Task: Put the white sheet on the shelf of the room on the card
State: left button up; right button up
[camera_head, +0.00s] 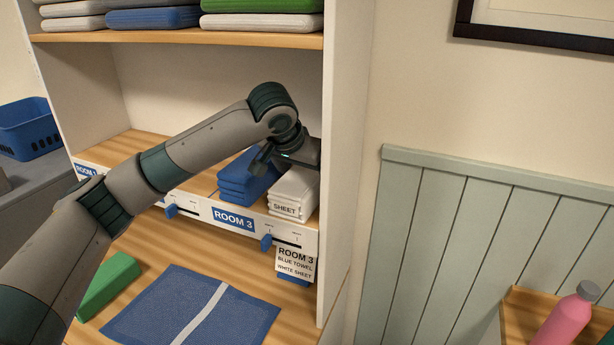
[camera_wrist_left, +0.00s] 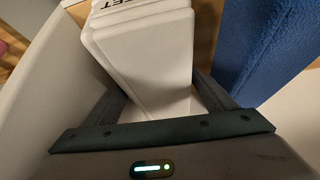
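The white folded sheet (camera_head: 292,190), labelled SHEET, sits on the shelf board in the ROOM 3 section, close to the cabinet's right wall. A stack of blue folded towels (camera_head: 245,178) stands just left of it. My left gripper (camera_head: 285,165) is over the back of the sheet. In the left wrist view its two fingers (camera_wrist_left: 160,100) are apart, one on each side of the white sheet (camera_wrist_left: 145,48); whether they touch it I cannot tell. The hanging card (camera_head: 295,262) reads ROOM 3, BLUE TOWEL, WHITE SHEET. My right gripper is not in view.
The shelf front carries a ROOM 3 label (camera_head: 233,218) and blue sliders (camera_head: 266,242). A blue striped mat (camera_head: 180,310) and a green block (camera_head: 108,285) lie on the lower surface. More folded linens (camera_head: 262,22) fill the upper shelf. A pink bottle (camera_head: 566,322) stands at the lower right.

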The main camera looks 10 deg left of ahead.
pick_arm(q)
jog(key=shift+r, duration=0.1)
jog(key=shift+s+r+b, duration=0.25)
jog(key=shift+r+b, duration=0.05)
jog(key=shift+r, duration=0.05)
jog(key=b+v, duration=0.3)
jog(key=v, duration=0.7)
jog(key=shift+r, duration=0.1)
jog(key=shift+s+a+r, duration=0.15)
jog(key=shift+s+r, duration=0.1)
jog(key=shift+r, duration=0.15)
